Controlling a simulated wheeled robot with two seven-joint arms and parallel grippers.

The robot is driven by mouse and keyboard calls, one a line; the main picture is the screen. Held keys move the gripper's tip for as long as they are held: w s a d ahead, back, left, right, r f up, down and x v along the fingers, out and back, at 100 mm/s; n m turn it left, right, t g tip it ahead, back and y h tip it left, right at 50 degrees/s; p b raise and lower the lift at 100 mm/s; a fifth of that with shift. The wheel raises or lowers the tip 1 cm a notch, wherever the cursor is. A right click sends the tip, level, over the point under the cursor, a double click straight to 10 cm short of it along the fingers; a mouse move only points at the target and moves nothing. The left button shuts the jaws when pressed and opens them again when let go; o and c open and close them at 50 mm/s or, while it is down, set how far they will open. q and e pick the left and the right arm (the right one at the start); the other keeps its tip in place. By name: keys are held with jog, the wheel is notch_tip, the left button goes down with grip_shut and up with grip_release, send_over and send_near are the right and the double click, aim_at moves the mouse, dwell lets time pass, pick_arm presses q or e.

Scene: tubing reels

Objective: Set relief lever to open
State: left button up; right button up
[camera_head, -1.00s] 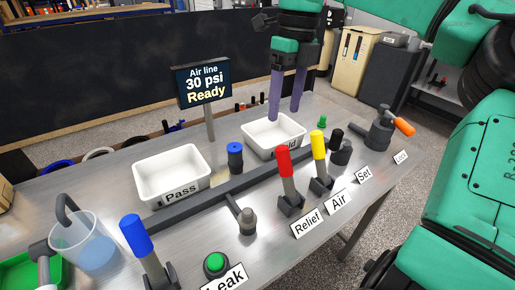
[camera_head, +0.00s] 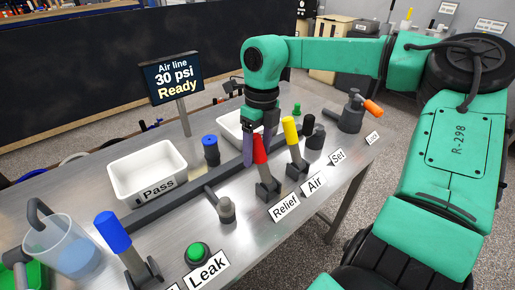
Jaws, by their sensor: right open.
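The red-handled relief lever (camera_head: 260,149) stands on a dark base above the "Relief" label (camera_head: 285,207), with its handle tilted slightly up and to the left. My right gripper (camera_head: 259,152) points down at the red handle from behind. Its two purple fingers are apart, one showing on each side of the handle. I cannot tell whether they touch it. The far finger is partly hidden by the handle. My left gripper is not in view.
A yellow lever (camera_head: 290,130) labelled "Air" stands close to the right. A blue lever (camera_head: 113,231) and green button (camera_head: 198,252) are nearer the front. A white "Pass" tray (camera_head: 122,187) stands left.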

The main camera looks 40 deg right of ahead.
grip_shut()
dwell(1.3)
